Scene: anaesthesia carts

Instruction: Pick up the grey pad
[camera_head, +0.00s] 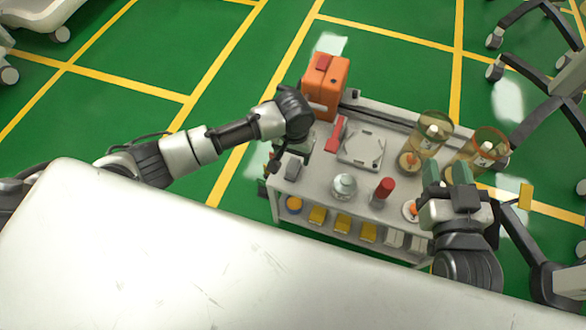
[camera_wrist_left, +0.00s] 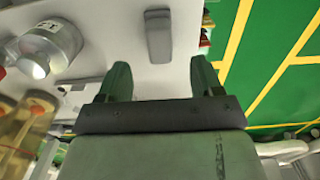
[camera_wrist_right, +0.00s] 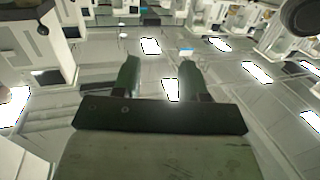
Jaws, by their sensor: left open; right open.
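The grey pad (camera_head: 293,168) is a small dark grey block with rounded ends lying on the white cart top, near its left edge. In the left wrist view the pad (camera_wrist_left: 159,36) lies ahead of the fingertips, roughly centred between them and not enclosed. My left gripper (camera_wrist_left: 161,78) is open and empty, above the cart top. In the head view it is partly hidden by its own wrist, at the cart's left side. My right gripper (camera_head: 447,172) is open and empty, over the cart's right end with its green fingers raised. In the right wrist view it (camera_wrist_right: 158,75) faces the room.
The cart top (camera_head: 322,185) also bears an orange case (camera_head: 325,85), a square white tray (camera_head: 361,147), a silver-lidded jar (camera_head: 344,187), a red-topped item (camera_head: 383,191) and two amber cylinders (camera_head: 430,133). Yellow boxes (camera_head: 317,216) sit below its front edge.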

